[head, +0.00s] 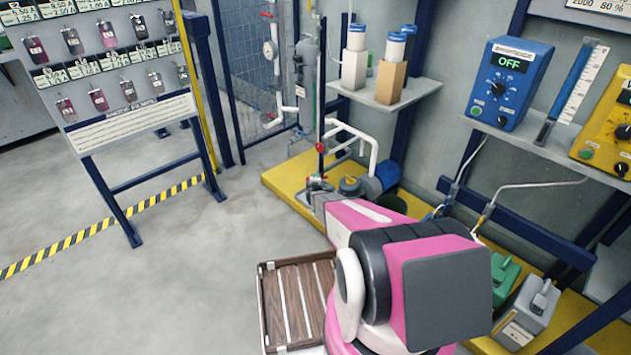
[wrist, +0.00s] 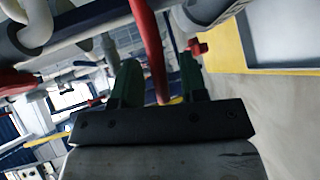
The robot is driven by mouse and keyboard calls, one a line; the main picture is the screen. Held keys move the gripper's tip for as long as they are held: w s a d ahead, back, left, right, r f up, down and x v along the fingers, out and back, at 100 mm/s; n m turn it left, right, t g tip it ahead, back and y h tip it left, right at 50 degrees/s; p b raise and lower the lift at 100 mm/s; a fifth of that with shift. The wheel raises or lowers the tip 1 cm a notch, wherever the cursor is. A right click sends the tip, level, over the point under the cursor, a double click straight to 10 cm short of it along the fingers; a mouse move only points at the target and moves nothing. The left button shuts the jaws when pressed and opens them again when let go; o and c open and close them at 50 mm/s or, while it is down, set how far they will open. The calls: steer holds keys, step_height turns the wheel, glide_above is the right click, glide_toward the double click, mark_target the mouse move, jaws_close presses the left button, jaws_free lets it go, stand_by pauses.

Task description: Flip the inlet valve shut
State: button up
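Red valve parts show on the white and grey pipework in the head view: one on the upright pipe (head: 320,148) and small red parts lower down by the pump (head: 317,178). I cannot tell which is the inlet valve. In the wrist view a long red lever or bar (wrist: 150,45) runs down between the two green fingers of my gripper (wrist: 160,80). The fingers stand apart, with a gap visible on each side of the red bar. Another red fitting (wrist: 197,47) is just right of the right fingertip. In the head view my pink arm hides most of the area around my gripper.
The pipework stands on a yellow platform (head: 285,183) beside a blue frame. A blue control box (head: 508,82) reads OFF. A tag board (head: 110,70) stands left. The floor between is clear.

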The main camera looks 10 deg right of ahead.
steer(key=v, duration=1)
steer(key=shift+s, duration=0.1)
